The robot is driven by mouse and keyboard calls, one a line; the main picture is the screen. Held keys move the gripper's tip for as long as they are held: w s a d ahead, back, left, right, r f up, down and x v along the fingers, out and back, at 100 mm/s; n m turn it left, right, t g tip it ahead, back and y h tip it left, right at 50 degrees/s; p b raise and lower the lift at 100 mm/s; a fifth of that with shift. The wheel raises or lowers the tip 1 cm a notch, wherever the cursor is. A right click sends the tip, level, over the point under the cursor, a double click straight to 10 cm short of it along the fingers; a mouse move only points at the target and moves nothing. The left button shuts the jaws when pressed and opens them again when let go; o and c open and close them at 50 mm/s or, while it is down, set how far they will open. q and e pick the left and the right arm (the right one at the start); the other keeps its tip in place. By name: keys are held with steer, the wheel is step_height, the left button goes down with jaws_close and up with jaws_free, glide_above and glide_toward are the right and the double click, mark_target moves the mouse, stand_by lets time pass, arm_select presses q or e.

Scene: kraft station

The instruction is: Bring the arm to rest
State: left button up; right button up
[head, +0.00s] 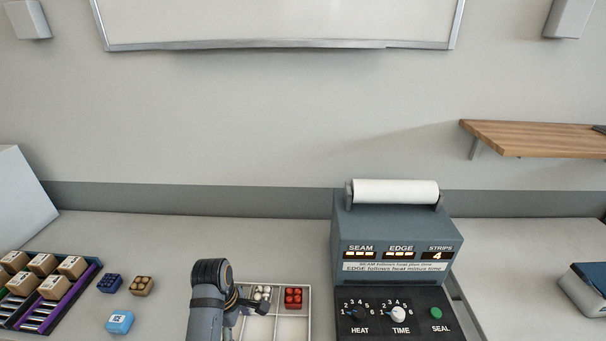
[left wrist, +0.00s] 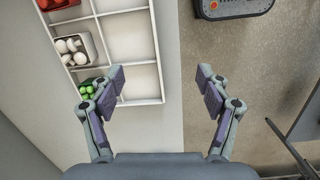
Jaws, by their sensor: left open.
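My left arm (head: 210,305) rises from the bottom edge in the head view, in front of the white divided tray (head: 308,325). Its upper part hides the tray's left side. In the left wrist view my left gripper (left wrist: 161,82) is open, its two fingers wide apart with nothing between them. The left finger overlaps the edge of the tray (left wrist: 160,62), close to a box of green items (left wrist: 87,88). My right gripper shows in neither view.
The sealing machine (head: 390,235) stands right of the tray. A rack of cardboard boxes (head: 75,300) and several small boxes, one light blue (head: 120,321), are at left. A wooden shelf (head: 540,138) juts from the wall at right. The counter behind the tray is clear.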

arm_select(q)
steer(key=s+a+m+t+y, duration=0.1)
steer(key=s+a+m+t, duration=0.1)
steer(key=s+a+m, duration=0.5)
steer(key=s+a+m+t+y, duration=0.15)
steer(key=s+m, duration=0.35)
steer(key=m, duration=0.5)
steer(key=s+a+f+g+b, duration=0.1)
steer(key=s+f+b, duration=0.15)
steer(key=f, duration=1.45)
steer(key=s+a+f+g+b, duration=0.15)
steer(key=f+b, duration=0.25)
steer(key=f, duration=1.3)
steer(key=s+a+f+b, duration=0.1)
steer(key=s+f+b, duration=0.3)
steer(key=s+f, duration=1.3)
steer(key=shift+f, duration=0.95)
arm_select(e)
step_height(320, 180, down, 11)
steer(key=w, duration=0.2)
